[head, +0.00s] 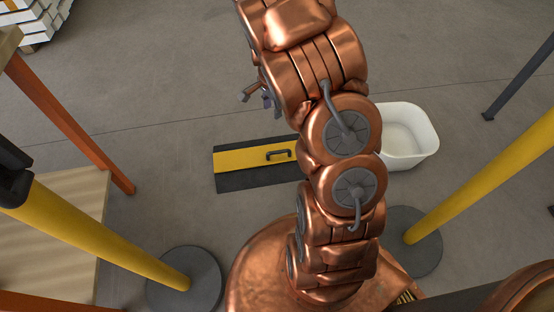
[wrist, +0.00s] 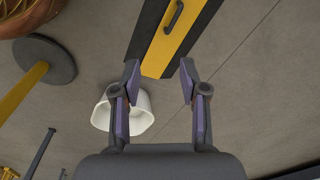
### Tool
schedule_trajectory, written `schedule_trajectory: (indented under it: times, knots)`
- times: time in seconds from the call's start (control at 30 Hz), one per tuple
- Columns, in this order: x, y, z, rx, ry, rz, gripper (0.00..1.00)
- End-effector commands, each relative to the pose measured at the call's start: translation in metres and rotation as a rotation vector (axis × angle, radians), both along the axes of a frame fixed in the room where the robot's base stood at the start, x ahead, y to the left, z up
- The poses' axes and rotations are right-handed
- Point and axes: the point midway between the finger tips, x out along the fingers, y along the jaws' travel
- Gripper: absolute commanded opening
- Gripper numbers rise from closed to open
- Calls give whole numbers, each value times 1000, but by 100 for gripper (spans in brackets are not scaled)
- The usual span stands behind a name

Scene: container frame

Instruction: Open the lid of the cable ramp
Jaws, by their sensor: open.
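The cable ramp (head: 232,181) lies on the floor left of my arm in the head view, a dark base with a yellow lid (head: 235,160). The lid lies flat and closed, with a dark handle (head: 279,155) on it. My arm hides the ramp's right end. In the wrist view the yellow lid (wrist: 165,55) and its handle (wrist: 174,17) show at the top, beyond the fingertips. My gripper (wrist: 160,82) is open and empty, its fingers apart in front of the ramp's near end. In the head view its fingers (head: 256,95) show partly, above the ramp.
A white bin (head: 425,135) stands on the floor right of my arm. Yellow posts on dark round bases stand at left (head: 184,280) and right (head: 415,240). A wooden surface with orange legs (head: 75,130) is at left. The floor left of the ramp is clear.

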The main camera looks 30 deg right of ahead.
Motion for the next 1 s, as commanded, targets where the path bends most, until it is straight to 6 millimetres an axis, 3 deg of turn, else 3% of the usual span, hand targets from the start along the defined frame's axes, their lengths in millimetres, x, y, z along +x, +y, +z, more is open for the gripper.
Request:
schedule_trajectory:
  times: [0.03, 0.2, 0.4, 0.5, 0.63, 1.0]
  knots:
    - [5, -8, -43, 2, -1, -45, 43]
    - [26, -30, -132, 5, -32, -200, 43]
    - [43, -47, -224, 19, -66, -360, 43]
    - [47, -52, -255, 28, -76, -418, 43]
    - [51, -55, -278, 35, -86, -467, 43]
    - [55, -58, -304, 36, -93, -483, 43]
